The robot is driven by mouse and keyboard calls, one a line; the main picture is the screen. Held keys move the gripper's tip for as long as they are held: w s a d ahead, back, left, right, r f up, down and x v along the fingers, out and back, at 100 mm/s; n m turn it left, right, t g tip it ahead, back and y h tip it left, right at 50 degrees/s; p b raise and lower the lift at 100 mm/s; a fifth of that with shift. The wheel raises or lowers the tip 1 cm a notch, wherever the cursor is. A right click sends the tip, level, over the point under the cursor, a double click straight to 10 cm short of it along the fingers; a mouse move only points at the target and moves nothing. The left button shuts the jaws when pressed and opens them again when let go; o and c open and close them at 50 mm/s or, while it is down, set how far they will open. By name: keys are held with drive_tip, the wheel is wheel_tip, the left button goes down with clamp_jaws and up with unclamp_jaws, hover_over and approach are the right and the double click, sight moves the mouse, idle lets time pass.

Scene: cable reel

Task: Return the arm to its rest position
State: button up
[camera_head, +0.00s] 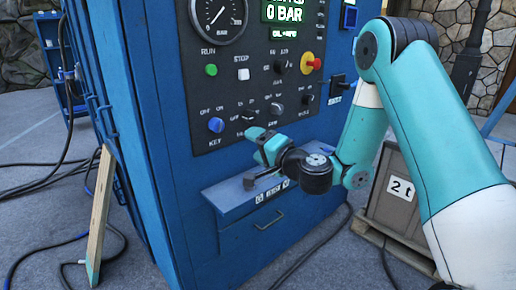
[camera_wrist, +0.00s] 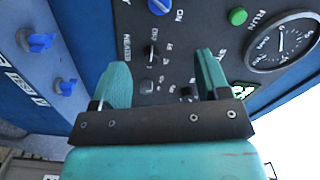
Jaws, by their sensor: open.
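My gripper (camera_head: 262,140) is in front of the lower part of a dark control panel (camera_head: 225,105) on a blue cabinet. My teal and white arm (camera_head: 420,110) reaches in from the right. In the wrist view my gripper (camera_wrist: 160,88) has its two teal fingers spread apart with nothing between them. Behind the fingers are the panel's switches, a blue knob (camera_wrist: 160,5) and a green button (camera_wrist: 238,16). The head view does not show clearly how far the fingertips are from the panel.
A blue ledge with a drawer (camera_head: 250,225) juts out below my gripper. A crate marked 2 t (camera_head: 400,190) stands on a pallet at the right. A wooden plank (camera_head: 100,215) leans at the cabinet's left. Dark cables (camera_head: 110,250) lie on the grey floor.

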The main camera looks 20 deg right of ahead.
drive_tip(key=s+a+r+n+g+y+p, duration=0.2)
drive_tip(key=s+a+r+n+g+y, duration=0.15)
drive_tip(key=s+a+n+g, duration=0.35)
drive_tip(key=s+a+r+n+g+y+p, duration=0.2)
drive_tip(key=s+a+r+n+g+y, duration=0.15)
drive_tip(key=s+a+n, duration=0.4)
drive_tip(key=s+d+r+n+g+h+p, duration=0.1)
drive_tip(key=s+d+g+h, duration=0.1)
drive_tip(key=s, duration=0.7)
drive_tip(key=s+d+r+n+g+h+p, duration=0.1)
drive_tip(key=s+g+h, duration=0.3)
drive_tip(key=s, duration=0.5)
drive_tip(key=shift+s+d+n+g+h+p, duration=0.2)
drive_tip(key=shift+d+n+g+h+p, duration=0.2)
drive_tip(key=shift+d+h, duration=0.6)
